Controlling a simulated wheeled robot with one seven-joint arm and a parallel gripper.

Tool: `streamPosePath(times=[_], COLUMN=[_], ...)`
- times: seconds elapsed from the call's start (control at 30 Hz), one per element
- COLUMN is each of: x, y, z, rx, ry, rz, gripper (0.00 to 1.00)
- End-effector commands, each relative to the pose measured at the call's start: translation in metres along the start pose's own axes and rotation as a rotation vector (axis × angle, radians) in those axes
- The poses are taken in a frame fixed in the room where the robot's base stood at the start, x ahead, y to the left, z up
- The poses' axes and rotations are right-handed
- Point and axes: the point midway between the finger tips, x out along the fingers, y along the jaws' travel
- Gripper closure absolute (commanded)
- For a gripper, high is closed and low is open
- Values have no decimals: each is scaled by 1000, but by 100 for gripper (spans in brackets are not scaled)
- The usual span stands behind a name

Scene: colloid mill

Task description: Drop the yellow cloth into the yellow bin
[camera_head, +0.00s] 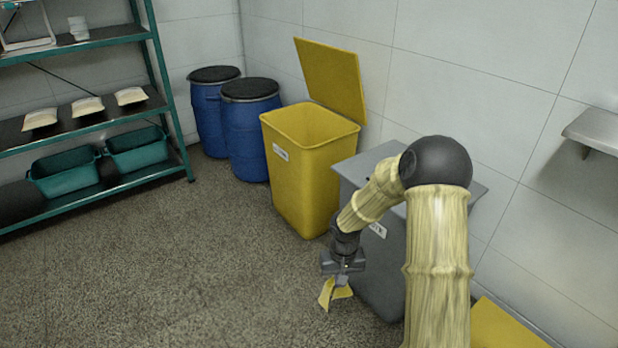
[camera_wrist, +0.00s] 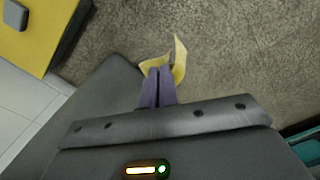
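The yellow bin (camera_head: 308,185) stands against the wall with its lid (camera_head: 330,78) raised and its top open. The yellow cloth (camera_head: 335,293) hangs below my gripper (camera_head: 342,281), in front of the grey bin and lower than the yellow bin's rim. In the wrist view the cloth (camera_wrist: 178,57) sticks out past the two fingers of my gripper (camera_wrist: 160,75), which are close together on it. Part of the cloth is hidden between the fingers.
A grey bin (camera_head: 380,262) with its lid closed stands right of the yellow bin, behind my arm. Two blue drums (camera_head: 250,135) stand left of it. A green shelf rack (camera_head: 165,90) is at the left. The floor in front (camera_head: 200,270) is clear. Another yellow object (camera_head: 500,328) is at bottom right.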

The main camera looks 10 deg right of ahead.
Motion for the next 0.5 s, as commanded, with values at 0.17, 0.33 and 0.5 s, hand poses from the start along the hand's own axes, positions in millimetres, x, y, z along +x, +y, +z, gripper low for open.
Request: streamPosePath(times=[0.17,0.33,0.5], x=[-16,-42,-67], y=[0,-1,0], z=[0,1,1], rx=[0,-2,0], ry=[0,0,1], rz=[0,0,0], gripper=[100,100,100])
